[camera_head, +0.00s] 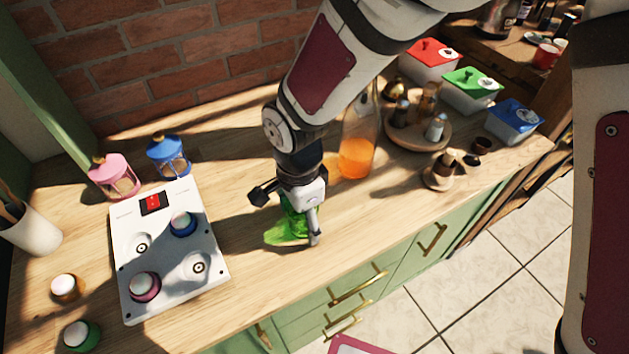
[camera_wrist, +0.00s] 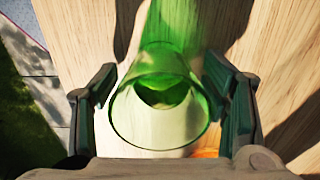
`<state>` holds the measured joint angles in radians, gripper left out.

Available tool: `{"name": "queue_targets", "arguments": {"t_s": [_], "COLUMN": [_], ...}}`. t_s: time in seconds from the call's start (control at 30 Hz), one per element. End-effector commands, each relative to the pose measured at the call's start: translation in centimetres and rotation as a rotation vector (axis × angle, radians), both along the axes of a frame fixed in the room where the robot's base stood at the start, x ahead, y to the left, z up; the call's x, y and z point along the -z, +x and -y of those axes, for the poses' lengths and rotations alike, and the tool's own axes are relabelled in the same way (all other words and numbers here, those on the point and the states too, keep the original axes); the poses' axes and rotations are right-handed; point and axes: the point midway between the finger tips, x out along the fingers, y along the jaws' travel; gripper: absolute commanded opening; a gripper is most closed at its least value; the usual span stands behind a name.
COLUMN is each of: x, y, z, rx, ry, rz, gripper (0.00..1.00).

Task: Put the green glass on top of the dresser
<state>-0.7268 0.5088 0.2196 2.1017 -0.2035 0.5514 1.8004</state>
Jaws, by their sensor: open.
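The green glass (camera_head: 299,221) stands on the wooden top of the green dresser (camera_head: 255,255), near its front edge, partly hidden behind my gripper. My gripper (camera_head: 304,240) points down over it. In the wrist view the green glass (camera_wrist: 165,112) shows from above with its round rim toward the camera. The fingers of my gripper (camera_wrist: 163,95) stand open on either side of the glass. The right finger is close to the glass wall; whether it touches, I cannot tell. A gap shows at the left finger.
A bottle with orange liquid (camera_head: 357,155) stands close behind to the right. A white board with knobs (camera_head: 165,250) lies at left. A round wooden tray (camera_head: 418,133) holds several bottles. Lidded boxes (camera_head: 470,90) stand at the far right. Wood between board and glass is clear.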

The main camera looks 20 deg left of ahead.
Motion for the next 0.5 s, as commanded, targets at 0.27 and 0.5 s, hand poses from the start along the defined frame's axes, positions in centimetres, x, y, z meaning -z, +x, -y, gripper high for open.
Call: {"name": "queue_targets", "arguments": {"t_s": [0.27,0.5], "x": [-3.0,-8.1], "y": [0.1,0.1], "z": [-0.1,-0.1], "rx": [0.001,0.001], "ry": [0.003,0.004], "rz": [0.004,0.005], "gripper": [0.68,0.68]}}
